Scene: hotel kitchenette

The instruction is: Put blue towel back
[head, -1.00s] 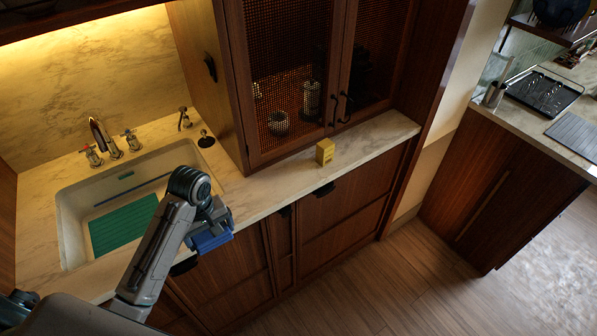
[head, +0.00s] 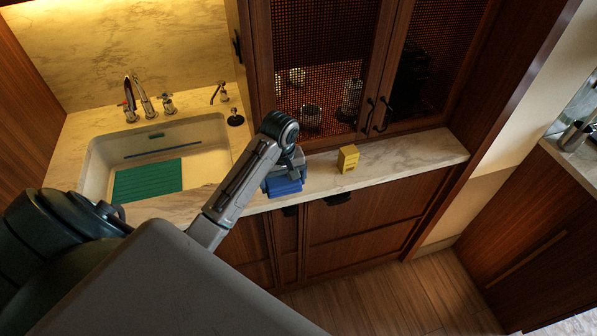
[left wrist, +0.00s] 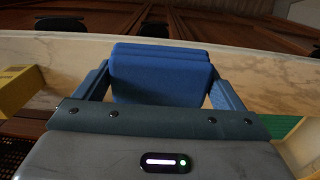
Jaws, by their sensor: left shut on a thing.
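The folded blue towel (head: 284,186) is held in my left gripper (head: 285,172), at the front edge of the marble counter (head: 400,160) between the sink and the yellow box. In the left wrist view the blue towel (left wrist: 160,75) sits between the two fingers of my left gripper (left wrist: 160,88), which are shut on it. The head view does not show clearly whether the towel touches the counter. My right gripper is not in view.
A sink (head: 100,165) with a green mat (head: 148,181) lies to the left. A yellow box (head: 348,159) stands on the counter just right of the towel; it also shows in the left wrist view (left wrist: 18,88). A mesh-door cabinet (head: 330,60) rises behind. The counter right of the box is clear.

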